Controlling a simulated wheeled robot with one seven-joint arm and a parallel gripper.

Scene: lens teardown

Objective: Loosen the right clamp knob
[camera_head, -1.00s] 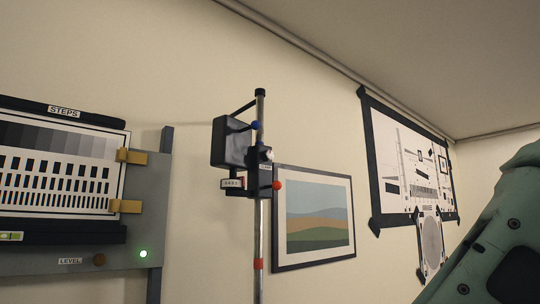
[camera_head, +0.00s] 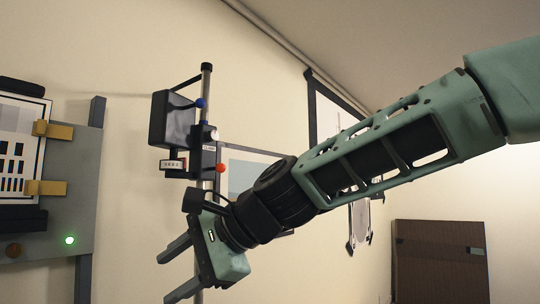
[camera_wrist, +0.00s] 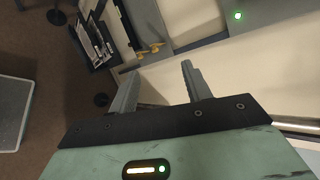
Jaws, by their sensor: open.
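A metal pole (camera_head: 207,82) carries a black clamp block (camera_head: 208,155) and a dark box (camera_head: 172,119) in the head view. A red-orange knob (camera_head: 221,168) sticks out on the block's right side, and a blue knob (camera_head: 200,103) sits higher up. I cannot tell for certain which is the right clamp knob. My gripper (camera_head: 165,277) is below and left of the block, apart from the knobs, with its two fingers spread and empty. They also show spread in the wrist view (camera_wrist: 157,74). My gripper and wrist hide the lower pole.
A grey panel (camera_head: 72,208) with brass-coloured clamps (camera_head: 48,188) and a lit green lamp (camera_head: 70,240) stands at left. A framed picture (camera_head: 235,168) hangs behind my arm. A brown board (camera_head: 440,255) is at lower right. The wrist view shows brown floor and a grey surface (camera_wrist: 12,110).

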